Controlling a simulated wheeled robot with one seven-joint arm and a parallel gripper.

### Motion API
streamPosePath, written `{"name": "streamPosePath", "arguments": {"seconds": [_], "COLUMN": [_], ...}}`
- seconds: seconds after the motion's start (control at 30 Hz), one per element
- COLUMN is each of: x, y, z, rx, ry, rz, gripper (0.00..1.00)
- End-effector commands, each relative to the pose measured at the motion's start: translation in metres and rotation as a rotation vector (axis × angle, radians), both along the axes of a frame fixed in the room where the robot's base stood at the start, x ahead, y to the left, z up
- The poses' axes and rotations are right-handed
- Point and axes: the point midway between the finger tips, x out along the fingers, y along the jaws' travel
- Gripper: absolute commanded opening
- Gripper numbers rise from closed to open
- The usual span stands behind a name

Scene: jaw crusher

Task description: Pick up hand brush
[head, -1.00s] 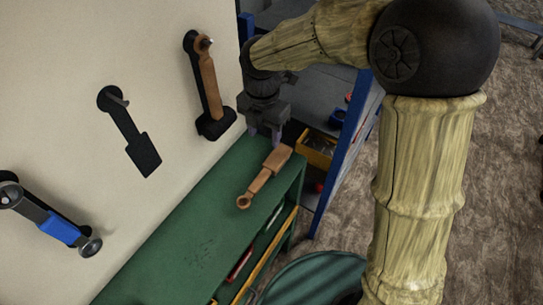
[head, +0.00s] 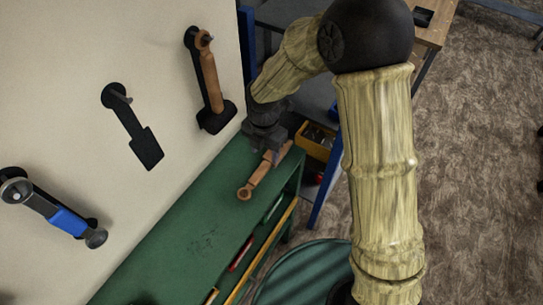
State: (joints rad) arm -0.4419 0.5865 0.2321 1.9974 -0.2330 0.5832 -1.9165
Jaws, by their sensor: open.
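The hand brush (head: 257,177) is a brown wooden piece with a round ringed handle end. It lies on the green bench top (head: 190,225) near its far right end, with the handle towards the lower left. My gripper (head: 272,157) is over the wider far part of the brush, pointing down, with its fingers at or just above it. The jaws are open. The gripper and wrist hide part of the brush's far end, and I cannot tell whether the fingers touch it.
A similar brown brush (head: 209,80) hangs on the pale wall, beside an empty black holder (head: 132,125) and a blue-handled tool (head: 66,222). A yellow bin (head: 316,141) stands beyond the bench. A dark green round object (head: 305,275) is at the front.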

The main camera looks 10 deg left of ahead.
Motion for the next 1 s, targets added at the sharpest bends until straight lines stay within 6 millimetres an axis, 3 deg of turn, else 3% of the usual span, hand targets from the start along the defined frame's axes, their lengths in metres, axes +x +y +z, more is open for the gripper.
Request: {"name": "streamPosePath", "arguments": {"seconds": [0.17, 0.63, 1.0], "x": [0.0, -0.001, -0.002], "y": [0.0, 0.0, -0.001], "z": [-0.018, -0.026, -0.067], "rx": [-0.001, -0.001, -0.001], "ry": [0.0, 0.001, 0.002], "rz": [0.0, 0.003, 0.003], "gripper": [0.51, 0.51, 0.51]}}
